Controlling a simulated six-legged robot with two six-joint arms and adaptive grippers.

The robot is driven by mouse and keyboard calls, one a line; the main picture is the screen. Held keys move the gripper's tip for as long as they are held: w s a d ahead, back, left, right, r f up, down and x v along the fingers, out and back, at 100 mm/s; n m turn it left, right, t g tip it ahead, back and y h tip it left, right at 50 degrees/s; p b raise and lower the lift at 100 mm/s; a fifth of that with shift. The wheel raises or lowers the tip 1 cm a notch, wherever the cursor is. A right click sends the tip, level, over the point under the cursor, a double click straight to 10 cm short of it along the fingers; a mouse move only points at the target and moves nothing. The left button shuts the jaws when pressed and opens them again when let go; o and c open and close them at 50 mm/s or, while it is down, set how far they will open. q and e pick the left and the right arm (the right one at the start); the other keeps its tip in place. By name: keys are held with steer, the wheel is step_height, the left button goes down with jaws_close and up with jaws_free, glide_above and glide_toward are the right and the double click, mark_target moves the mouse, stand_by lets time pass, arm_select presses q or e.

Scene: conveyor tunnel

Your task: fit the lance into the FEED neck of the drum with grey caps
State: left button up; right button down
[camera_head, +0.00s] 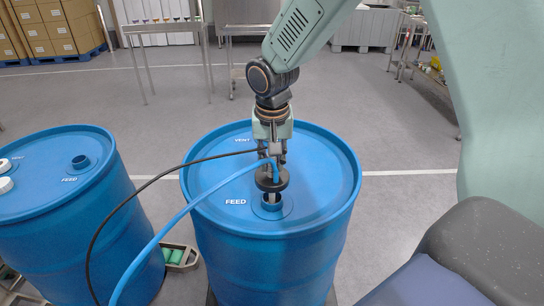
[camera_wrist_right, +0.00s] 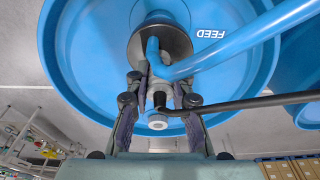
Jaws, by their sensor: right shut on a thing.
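My right gripper (camera_head: 271,155) points down and is shut on the lance's upper part, just above its black disc (camera_head: 272,180). A blue hose (camera_head: 228,181) and a black cable lead from the lance to the left. The disc is above the FEED neck (camera_head: 272,204) of the middle blue drum (camera_head: 320,215); the neck's rim shows apart below it. A stem under the disc seems to enter the neck, but this is hard to tell. In the right wrist view the disc (camera_wrist_right: 135,42) hides the neck. My left gripper is not in view.
Another blue drum (camera_head: 70,225) stands at the left with an open FEED neck (camera_head: 80,162) and white caps (camera_head: 5,185). The hose and cable cross between the drums. A small tray with green items (camera_head: 178,257) lies on the floor. Tables stand behind.

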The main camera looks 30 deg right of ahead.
mark_target(272, 176)
steer(key=shift+f+b, duration=1.45)
steer(key=shift+f, duration=1.2)
steer(key=shift+r+p, duration=0.1)
steer(key=shift+p, duration=0.2)
steer(key=c, duration=1.1)
jaws_free()
step_height(272, 176, up, 12)
steer(key=s, duration=0.1)
steer(key=shift+s+a, duration=0.3)
steer(key=shift+a, duration=0.15)
